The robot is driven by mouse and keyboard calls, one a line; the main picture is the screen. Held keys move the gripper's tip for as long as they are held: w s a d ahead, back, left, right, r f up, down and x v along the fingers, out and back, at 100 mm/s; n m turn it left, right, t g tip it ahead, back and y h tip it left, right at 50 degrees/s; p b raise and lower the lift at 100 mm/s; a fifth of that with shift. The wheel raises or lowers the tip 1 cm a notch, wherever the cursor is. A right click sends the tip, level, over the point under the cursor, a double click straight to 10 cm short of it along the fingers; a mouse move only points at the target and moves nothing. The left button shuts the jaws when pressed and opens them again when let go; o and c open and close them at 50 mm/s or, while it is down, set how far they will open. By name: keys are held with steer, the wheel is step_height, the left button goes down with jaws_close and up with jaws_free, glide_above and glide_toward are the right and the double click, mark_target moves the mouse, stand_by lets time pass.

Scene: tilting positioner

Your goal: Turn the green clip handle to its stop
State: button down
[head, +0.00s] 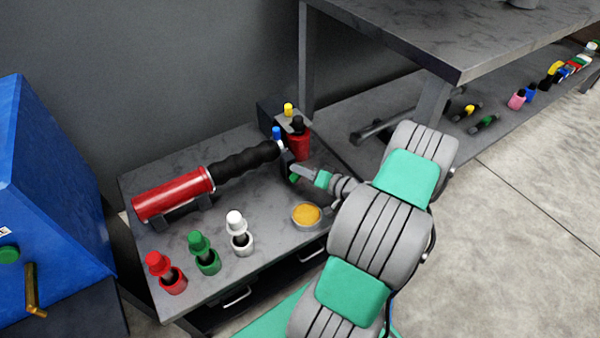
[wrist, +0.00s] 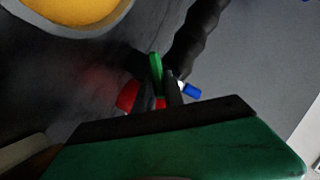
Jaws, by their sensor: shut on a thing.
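The green clip handle (head: 293,179) is a small green piece at the right end of the black ribbed hose, mostly hidden by my gripper in the head view. My gripper (head: 298,173) reaches in from the right and is shut on it. In the wrist view the green handle (wrist: 156,66) stands up between the dark fingertips of my gripper (wrist: 162,90). The black ribbed hose (head: 245,160) runs from a red cylinder (head: 172,194) lying in a cradle to a dark fitting by the handle. How far the handle is turned is hard to tell.
On the grey bench (head: 210,256) stand red (head: 168,274), green (head: 204,254) and white (head: 239,234) capped pots and a round dish of orange stuff (head: 306,214). A red container (head: 299,142) stands just behind my gripper. A taller table (head: 455,45) is at the right.

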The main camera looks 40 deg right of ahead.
stand_by(0.4)
steer(key=c, duration=1.4)
jaws_free()
steer(key=shift+c, duration=0.2)
steer(key=p+v, duration=0.1)
steer(key=v, duration=0.6)
steer(key=shift+d+p, duration=0.15)
steer(key=shift+p, duration=0.2)
steer(key=shift+s, duration=0.4)
